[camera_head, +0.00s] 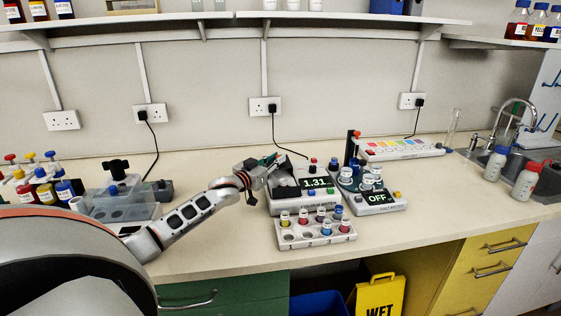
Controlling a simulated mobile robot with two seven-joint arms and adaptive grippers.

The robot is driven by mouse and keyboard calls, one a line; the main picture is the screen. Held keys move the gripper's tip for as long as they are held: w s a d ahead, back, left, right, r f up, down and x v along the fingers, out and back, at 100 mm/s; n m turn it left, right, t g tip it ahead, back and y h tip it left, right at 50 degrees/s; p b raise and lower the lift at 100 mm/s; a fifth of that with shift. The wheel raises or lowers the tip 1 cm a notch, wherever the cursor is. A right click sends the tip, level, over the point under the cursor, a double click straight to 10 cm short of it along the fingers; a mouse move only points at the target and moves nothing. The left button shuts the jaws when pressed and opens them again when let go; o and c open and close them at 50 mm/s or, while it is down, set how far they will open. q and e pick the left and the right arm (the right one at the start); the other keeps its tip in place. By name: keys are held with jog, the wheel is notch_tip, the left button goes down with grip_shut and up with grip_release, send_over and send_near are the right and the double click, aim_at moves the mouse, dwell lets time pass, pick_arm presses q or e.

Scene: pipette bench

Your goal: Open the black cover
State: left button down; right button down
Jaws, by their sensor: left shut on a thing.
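A white meter (305,206) with a display reading about 1.31 stands on the bench near the middle. The black cover (284,183) shows as a dark piece on the left part of this meter, partly hidden by my gripper. It looks tilted up, but its exact angle is hard to tell. My left gripper (271,164) reaches in from the left and is shut at the cover's upper edge. Its fingertips are small and partly merge with the cover. My right gripper is not in view.
A white rack (316,231) with several coloured-cap vials stands in front of the meter. A second device reading OFF (378,199) stands close on the right. A clear-lidded box (117,197) and bottles are at the left. The front bench right of the rack is clear.

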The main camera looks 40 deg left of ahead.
pick_arm(q)
jog(key=shift+d+f, duration=0.15)
jog(key=c, duration=1.9)
grip_release()
jog(key=shift+s+d, duration=0.2)
jog(key=shift+s, duration=2.8)
jog(key=shift+s+d, duration=0.2)
jog(key=shift+s, duration=2.8)
